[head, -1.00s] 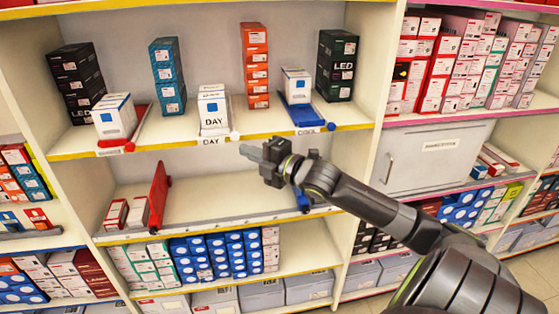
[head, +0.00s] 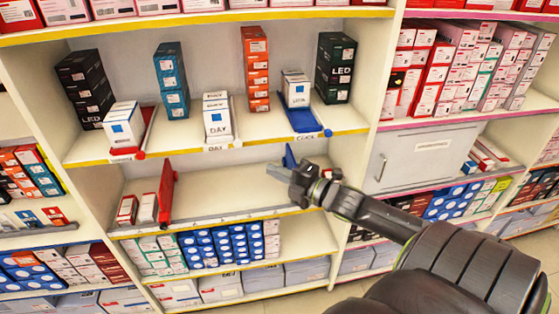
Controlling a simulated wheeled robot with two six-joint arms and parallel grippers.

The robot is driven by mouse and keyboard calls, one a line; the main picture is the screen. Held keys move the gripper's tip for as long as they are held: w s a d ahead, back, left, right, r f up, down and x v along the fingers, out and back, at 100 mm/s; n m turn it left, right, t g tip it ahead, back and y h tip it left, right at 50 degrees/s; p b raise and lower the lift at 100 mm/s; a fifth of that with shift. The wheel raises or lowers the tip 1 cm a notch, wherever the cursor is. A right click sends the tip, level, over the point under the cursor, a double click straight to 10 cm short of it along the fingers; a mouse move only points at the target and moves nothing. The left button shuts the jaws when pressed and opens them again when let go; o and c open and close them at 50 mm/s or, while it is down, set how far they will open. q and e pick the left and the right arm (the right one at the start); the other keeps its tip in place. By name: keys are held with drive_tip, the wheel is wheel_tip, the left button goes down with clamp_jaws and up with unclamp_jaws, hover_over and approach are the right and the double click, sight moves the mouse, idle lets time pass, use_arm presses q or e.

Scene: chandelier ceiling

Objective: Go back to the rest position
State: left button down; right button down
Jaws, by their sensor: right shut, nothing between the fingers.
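My right gripper (head: 277,173) is shut and empty in the head view. It is in front of the middle shelf (head: 225,192), right of its centre, apart from the boxes. My right arm (head: 372,212) reaches in from the lower right corner. My left gripper is not in view.
The shelf above holds a white DAY box (head: 217,116), a white box in a red tray (head: 146,133), a white box in a blue tray (head: 303,120) and several box stacks. A red divider (head: 167,193) stands on the middle shelf. A grey cabinet door (head: 422,158) is at right.

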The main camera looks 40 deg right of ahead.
drive_tip(key=shift+s+d+p, duration=0.15)
drive_tip(key=shift+s+p, duration=0.15)
drive_tip(key=shift+s, duration=0.05)
drive_tip(key=s+d+f+m+g+h+b, duration=0.2)
drive_tip(key=d+f+m+h, duration=0.15)
drive_tip(key=f, duration=0.85)
drive_tip(key=s+d+f+m+g+h+b, duration=0.15)
drive_tip(key=d+f+m, duration=0.35)
drive_tip(key=f, duration=0.6)
drive_tip(key=s+f+m+g+h+b, duration=0.15)
drive_tip(key=s+f, duration=0.25)
drive_tip(key=f, duration=0.5)
drive_tip(key=s+f+m+g+h+b, duration=0.1)
drive_tip(key=s+f+m+g, duration=0.2)
drive_tip(key=f, duration=0.5)
drive_tip(key=s+a+f+m+g+b, duration=0.25)
drive_tip(key=s+a+f+m, duration=0.2)
drive_tip(key=s+f, duration=0.9)
drive_tip(key=s+a+f+m+g+y+b, duration=0.2)
drive_tip(key=s+a+f+g, duration=0.4)
drive_tip(key=s+a+f, duration=0.7)
drive_tip(key=shift+s+a+m, duration=0.5)
drive_tip(key=shift+s+m, duration=0.35)
drive_tip(key=shift+s, duration=0.4)
